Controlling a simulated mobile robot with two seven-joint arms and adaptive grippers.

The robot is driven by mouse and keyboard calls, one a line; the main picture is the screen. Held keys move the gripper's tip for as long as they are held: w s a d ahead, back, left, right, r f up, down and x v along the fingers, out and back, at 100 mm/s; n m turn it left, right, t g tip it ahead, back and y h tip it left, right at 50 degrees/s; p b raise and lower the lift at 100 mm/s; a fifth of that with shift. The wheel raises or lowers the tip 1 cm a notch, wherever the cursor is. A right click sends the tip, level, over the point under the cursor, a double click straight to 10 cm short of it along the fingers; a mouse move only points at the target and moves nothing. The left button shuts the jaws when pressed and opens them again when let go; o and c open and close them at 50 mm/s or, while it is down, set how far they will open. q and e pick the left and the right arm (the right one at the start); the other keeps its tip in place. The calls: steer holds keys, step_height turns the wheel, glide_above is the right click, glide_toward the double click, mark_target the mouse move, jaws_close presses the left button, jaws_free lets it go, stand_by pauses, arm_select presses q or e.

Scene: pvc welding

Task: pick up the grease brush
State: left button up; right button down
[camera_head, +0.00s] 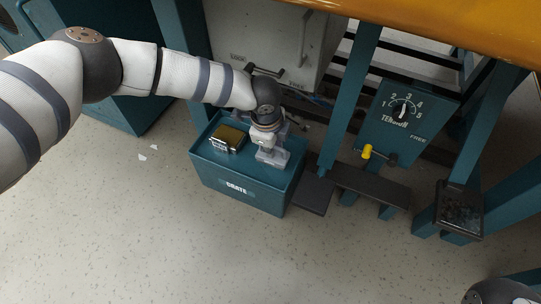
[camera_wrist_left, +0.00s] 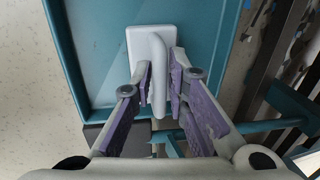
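The grease brush, a pale grey piece with a flat rectangular plate and a raised handle, is at the right end of the teal crate (camera_head: 240,188). In the left wrist view the brush plate (camera_wrist_left: 168,42) lies against the teal surface and its handle stands up towards the camera. My left gripper (camera_head: 270,140) reaches down over it from above. In the left wrist view the left gripper's fingers (camera_wrist_left: 159,85) stand on both sides of the handle, close against it. Whether the plate still rests on the crate is hard to tell. My right gripper is out of view.
A teal dial panel (camera_head: 402,122) with a yellow knob (camera_head: 367,151) is at the right. An orange worktop (camera_head: 440,25) overhangs above. Open floor (camera_head: 130,230) lies in front.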

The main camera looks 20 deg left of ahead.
arm_select(q)
jaws_close()
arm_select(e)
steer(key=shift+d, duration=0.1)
